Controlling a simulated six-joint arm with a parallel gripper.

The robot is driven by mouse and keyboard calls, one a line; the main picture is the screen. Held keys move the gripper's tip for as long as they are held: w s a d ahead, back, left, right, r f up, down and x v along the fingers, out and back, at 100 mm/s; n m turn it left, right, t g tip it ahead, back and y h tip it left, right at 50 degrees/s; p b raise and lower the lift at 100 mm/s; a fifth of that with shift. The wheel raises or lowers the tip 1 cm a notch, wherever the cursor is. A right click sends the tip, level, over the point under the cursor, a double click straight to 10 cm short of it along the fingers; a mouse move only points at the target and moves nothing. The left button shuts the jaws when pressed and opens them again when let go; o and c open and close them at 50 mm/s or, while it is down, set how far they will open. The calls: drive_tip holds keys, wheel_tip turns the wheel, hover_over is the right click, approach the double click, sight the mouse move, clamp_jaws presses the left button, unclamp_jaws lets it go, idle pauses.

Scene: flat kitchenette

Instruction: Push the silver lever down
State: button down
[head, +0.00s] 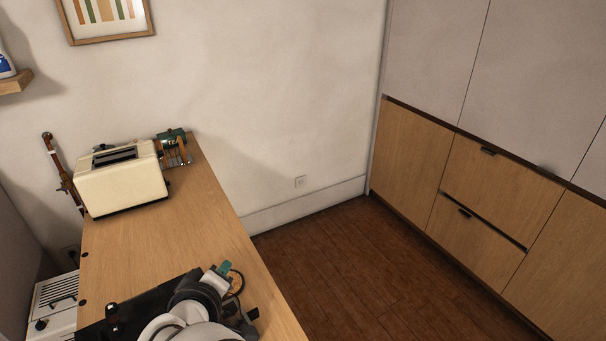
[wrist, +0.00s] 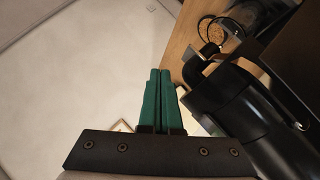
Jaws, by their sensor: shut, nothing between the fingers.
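A cream toaster (head: 122,188) with a dark slot on top stands on the far part of the wooden counter. No silver lever can be made out clearly. A small dark part at the toaster's right edge may be one, but it is too small to tell. My gripper (head: 223,268) is low in the head view, over the near part of the counter and well apart from the toaster. In the wrist view, its green fingers (wrist: 158,84) are together, with nothing between them. The toaster cannot be made out in the wrist view.
The wooden counter (head: 165,235) is clear between my arm and the toaster. A small rack-like object with green and metal parts (head: 174,148) stands just right of the toaster, by the wall. The counter's right edge drops to a brown floor (head: 350,265).

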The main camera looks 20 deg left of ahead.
drive_tip(key=s+d+r, duration=0.4)
drive_tip(key=d+r, duration=0.2)
drive_tip(key=r, duration=0.5)
drive_tip(key=d+f+m+g+h, duration=0.2)
drive_tip(key=d+m+h, duration=0.15)
drive_tip(key=d, duration=0.55)
drive_tip(key=d+f+m+g+h, duration=0.2)
drive_tip(key=d+f+m, duration=0.15)
drive_tip(key=d, duration=0.65)
drive_tip(key=s+d+f+m+g, duration=0.4)
drive_tip(key=s+d+m+g, duration=0.2)
drive_tip(key=s+d+m, duration=0.3)
drive_tip(key=s+a+f+m+g+y, duration=0.1)
drive_tip(key=s+a+m+y, duration=0.1)
drive_tip(key=s, duration=0.5)
drive_tip(key=shift+f+m+g+y, duration=0.3)
drive_tip(key=shift+m+y, duration=0.4)
drive_tip(key=shift+y, duration=0.35)
